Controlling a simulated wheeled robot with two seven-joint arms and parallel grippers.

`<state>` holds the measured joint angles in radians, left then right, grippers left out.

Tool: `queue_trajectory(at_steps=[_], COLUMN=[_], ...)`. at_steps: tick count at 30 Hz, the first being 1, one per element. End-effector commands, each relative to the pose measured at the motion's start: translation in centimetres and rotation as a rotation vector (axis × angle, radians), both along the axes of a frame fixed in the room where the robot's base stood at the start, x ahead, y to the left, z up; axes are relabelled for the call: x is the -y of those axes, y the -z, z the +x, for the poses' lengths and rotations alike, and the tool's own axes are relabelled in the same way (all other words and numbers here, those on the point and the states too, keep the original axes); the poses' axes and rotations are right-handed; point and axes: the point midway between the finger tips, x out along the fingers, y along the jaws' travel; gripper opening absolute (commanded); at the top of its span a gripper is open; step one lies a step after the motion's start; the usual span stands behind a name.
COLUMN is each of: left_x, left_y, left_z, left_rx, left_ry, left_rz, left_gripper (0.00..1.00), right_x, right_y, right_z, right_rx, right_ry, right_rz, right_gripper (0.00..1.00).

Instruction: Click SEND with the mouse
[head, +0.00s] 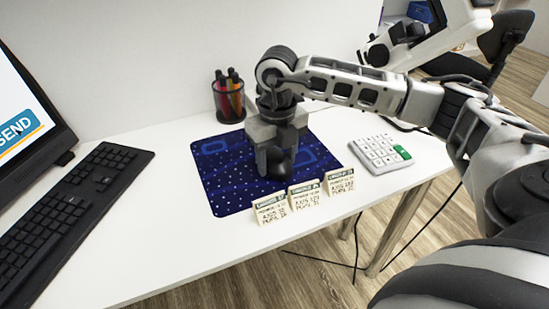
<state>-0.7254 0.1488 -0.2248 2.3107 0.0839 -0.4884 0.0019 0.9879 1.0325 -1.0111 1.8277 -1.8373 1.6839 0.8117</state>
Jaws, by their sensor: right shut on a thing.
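A monitor (28,112) stands at the left edge, partly cut off. A dark blue patterned mouse pad (225,180) lies on the white desk. My right gripper (275,150) points down over the pad and is shut on a dark mouse (279,168), which the fingers largely hide. The mouse appears to rest on the pad. No cursor can be made out on the visible part of the screen. My left gripper is not in view.
A black keyboard (75,215) lies left of the pad. A pen cup (229,102) stands behind the pad. Several small printed cards (305,195) stand along its front edge. A white keypad (381,152) with a green key lies to the right, near the desk's edge.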

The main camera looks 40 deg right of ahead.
Motion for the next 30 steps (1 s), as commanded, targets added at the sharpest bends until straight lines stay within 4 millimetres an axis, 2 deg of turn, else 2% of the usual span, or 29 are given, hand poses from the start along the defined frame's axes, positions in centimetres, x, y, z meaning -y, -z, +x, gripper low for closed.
queue_trajectory(at_steps=[2,3,6,17,23,30], left_x=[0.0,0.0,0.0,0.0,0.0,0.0], left_y=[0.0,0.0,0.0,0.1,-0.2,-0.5], left_z=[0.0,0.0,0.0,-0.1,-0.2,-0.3], left_rx=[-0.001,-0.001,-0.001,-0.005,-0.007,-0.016], left_ry=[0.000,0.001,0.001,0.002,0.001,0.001], left_rz=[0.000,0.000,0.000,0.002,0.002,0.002], left_gripper=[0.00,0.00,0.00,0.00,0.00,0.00], right_x=[0.0,0.0,0.0,0.0,-0.1,-0.1], right_y=[0.0,0.0,0.0,-0.6,-4.1,-10.1], right_z=[0.0,0.0,0.0,0.0,0.1,0.1], right_rx=[0.000,0.000,0.000,0.002,0.007,0.006], right_ry=[0.000,0.000,0.000,0.000,0.000,-0.001], right_rz=[0.000,0.000,0.000,0.001,0.000,0.001], right_gripper=[0.28,0.55,0.78,0.78,0.78,0.78])
